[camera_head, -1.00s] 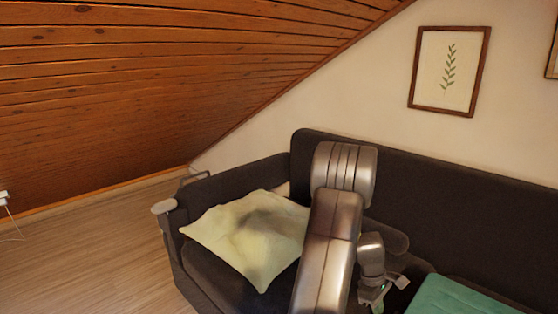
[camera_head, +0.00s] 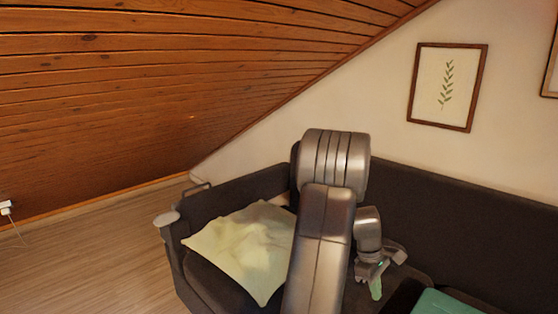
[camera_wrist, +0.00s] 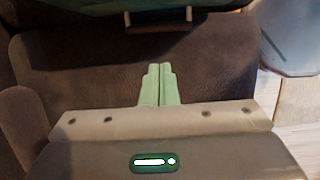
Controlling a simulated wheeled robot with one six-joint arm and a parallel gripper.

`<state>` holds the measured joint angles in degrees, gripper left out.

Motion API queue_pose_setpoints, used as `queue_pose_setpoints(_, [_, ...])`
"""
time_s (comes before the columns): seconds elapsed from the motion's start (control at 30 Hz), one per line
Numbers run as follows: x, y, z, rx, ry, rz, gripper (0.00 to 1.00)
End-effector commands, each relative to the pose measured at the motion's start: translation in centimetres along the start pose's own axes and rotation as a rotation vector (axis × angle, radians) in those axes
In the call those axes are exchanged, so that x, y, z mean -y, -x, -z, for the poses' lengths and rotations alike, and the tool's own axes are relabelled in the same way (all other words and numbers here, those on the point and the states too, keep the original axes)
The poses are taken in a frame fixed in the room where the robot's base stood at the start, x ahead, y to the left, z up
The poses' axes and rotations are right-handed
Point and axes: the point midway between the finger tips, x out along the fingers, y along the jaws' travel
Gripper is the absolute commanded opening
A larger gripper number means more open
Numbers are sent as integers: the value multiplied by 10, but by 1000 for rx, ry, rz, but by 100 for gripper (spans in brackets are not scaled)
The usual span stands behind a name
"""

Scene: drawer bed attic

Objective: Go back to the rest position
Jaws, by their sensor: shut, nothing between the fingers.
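My gripper (camera_head: 376,288) hangs over the dark sofa seat in the head view, to the right of my large arm links. In the wrist view its two green fingers (camera_wrist: 160,70) are pressed together, with nothing between them. My bent arm hides part of the sofa (camera_head: 460,205). Dark sofa upholstery fills much of the wrist view behind the fingers.
A pale yellow-green pillow (camera_head: 243,250) lies on the sofa's left seat, close to my arm. A green item (camera_head: 450,303) lies at the lower right. A sloped wooden ceiling (camera_head: 150,90) comes down at the left. The floor (camera_head: 90,250) is clear at left.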

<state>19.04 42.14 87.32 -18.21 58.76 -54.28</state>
Motion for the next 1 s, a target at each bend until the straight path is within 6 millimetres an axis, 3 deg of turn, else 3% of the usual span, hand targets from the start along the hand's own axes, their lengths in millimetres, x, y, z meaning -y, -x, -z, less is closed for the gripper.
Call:
queue_pose_setpoints(0.03, [2, -21, 1, 4, -1, 11, 0])
queue_pose_setpoints(0.63, [3, -141, -1, 4, -3, 13, 0])
queue_pose_setpoints(1.0, [2, -100, 71, 2, 0, 9, 0])
